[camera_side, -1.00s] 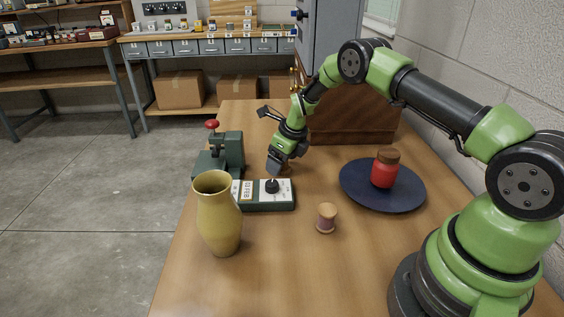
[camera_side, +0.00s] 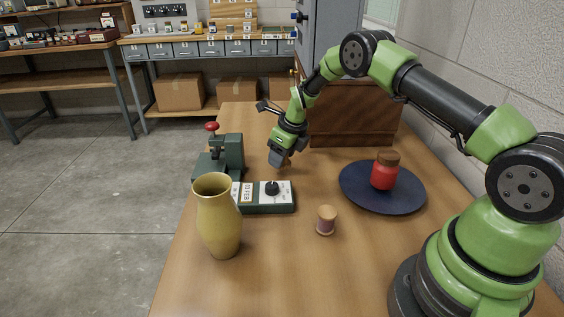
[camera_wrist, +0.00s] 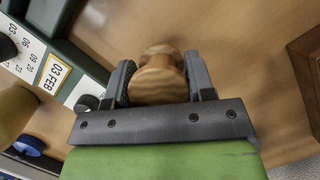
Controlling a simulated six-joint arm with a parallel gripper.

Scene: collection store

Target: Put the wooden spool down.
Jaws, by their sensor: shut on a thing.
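My gripper (camera_side: 279,162) is over the table behind the dial box, pointing down. In the wrist view, its two dark fingers (camera_wrist: 159,84) are shut on a plain wooden spool (camera_wrist: 158,80), one on each side. The spool's round end faces the camera. In the side view the held spool is mostly hidden by the fingers, and its gap to the table is hard to judge. A second spool (camera_side: 326,221), with purple thread, stands upright on the wooden table (camera_side: 270,270) nearer the camera, apart from my gripper.
A green dial box (camera_side: 266,209) with a black knob lies in front of my gripper. A green press (camera_side: 220,157) and a yellow vase (camera_side: 219,220) stand left. A blue plate (camera_side: 353,196) bearing a red jar (camera_side: 384,174) is right. A wooden cabinet (camera_side: 350,112) stands behind.

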